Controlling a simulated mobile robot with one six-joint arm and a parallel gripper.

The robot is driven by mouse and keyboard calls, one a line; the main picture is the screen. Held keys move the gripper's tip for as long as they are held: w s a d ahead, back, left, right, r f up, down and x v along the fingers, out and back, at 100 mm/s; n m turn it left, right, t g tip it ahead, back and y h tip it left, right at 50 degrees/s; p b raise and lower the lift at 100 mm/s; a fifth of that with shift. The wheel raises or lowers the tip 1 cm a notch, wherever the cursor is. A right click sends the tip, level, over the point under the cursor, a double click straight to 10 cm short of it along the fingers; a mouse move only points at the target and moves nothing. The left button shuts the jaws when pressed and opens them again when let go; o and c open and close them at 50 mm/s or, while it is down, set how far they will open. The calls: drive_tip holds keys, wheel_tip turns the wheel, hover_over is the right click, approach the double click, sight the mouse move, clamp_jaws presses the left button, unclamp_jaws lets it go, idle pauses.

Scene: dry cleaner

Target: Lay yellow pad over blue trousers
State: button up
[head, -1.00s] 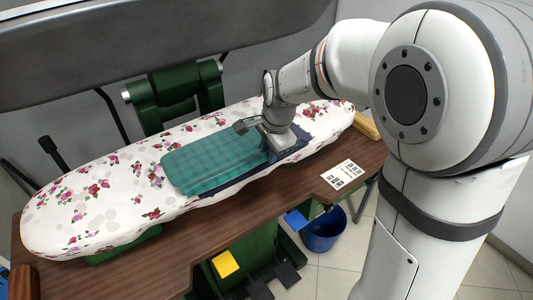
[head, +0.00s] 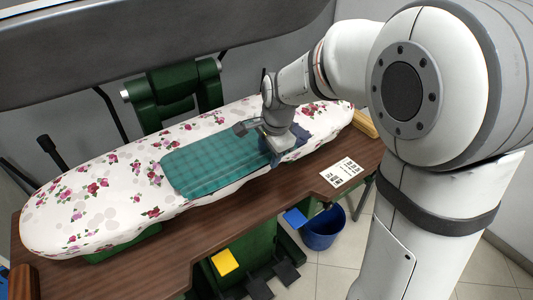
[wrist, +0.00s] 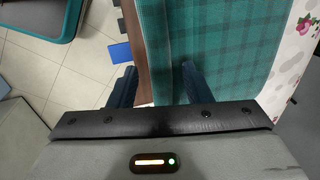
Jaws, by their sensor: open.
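A teal checked cloth (head: 215,160) lies flat on the flowered ironing board; it also shows in the wrist view (wrist: 215,50). I see no yellow pad on the board. Dark blue fabric (head: 303,142), likely the trousers, shows at the right end of the teal cloth, around my gripper (head: 278,148). The teal cloth seems to hide the rest of it. In the wrist view my gripper (wrist: 157,80) is open, its two fingers apart, at the edge of the cloth and board. I see nothing held in it.
The flowered board (head: 90,205) stands over a brown wooden table (head: 180,240). A white printed card (head: 343,172) lies on the table's right. A blue bin (head: 322,230) stands on the floor below. A large grey press head (head: 150,45) hangs above.

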drive_tip(key=v, duration=1.1)
drive_tip(key=s+d+f+n, duration=0.3)
drive_tip(key=s+d+n, duration=0.2)
drive_tip(key=s, duration=0.3)
drive_tip(key=s+d+f+n+h, duration=0.1)
drive_tip(key=s+d+f+n, duration=0.1)
drive_tip(key=s+d+n, duration=0.4)
drive_tip(key=s+d, duration=0.1)
drive_tip(key=s, duration=0.2)
drive_tip(key=shift+d+f+n+t, duration=0.3)
drive_tip(key=shift+f+t, duration=0.1)
drive_tip(key=shift+o, duration=0.3)
drive_tip(key=shift+c, duration=0.6)
